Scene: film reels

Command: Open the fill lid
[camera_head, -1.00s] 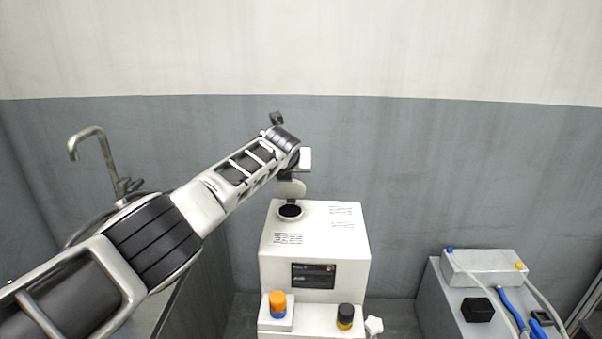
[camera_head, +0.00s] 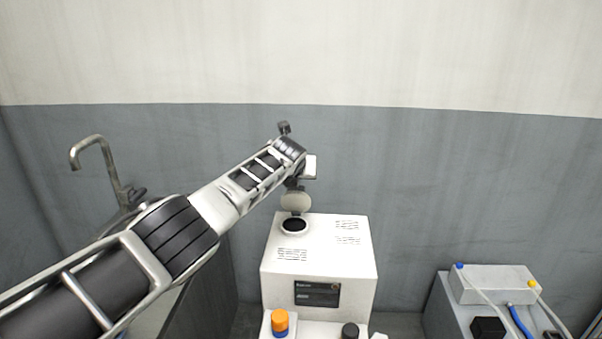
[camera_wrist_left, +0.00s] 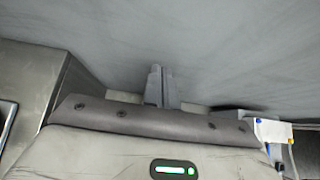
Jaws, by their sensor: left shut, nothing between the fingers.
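The white machine (camera_head: 318,262) stands in the middle of the head view. The round fill lid (camera_head: 296,201) on its top stands tipped up at the back of the fill opening, whose dark hole (camera_head: 295,224) is uncovered. My left arm reaches in from the left. Its left gripper (camera_head: 293,185) is just above the lid, partly hidden by the wrist; I cannot tell whether it touches the lid. In the left wrist view the fingers (camera_wrist_left: 161,86) are together with nothing between them. My right gripper is in neither view.
An orange-capped bottle (camera_head: 280,321) and a dark-capped one (camera_head: 350,331) stand at the machine's front. A grey unit with a white box (camera_head: 492,284) and blue tubes is at the right. A sink tap (camera_head: 100,160) is at the left.

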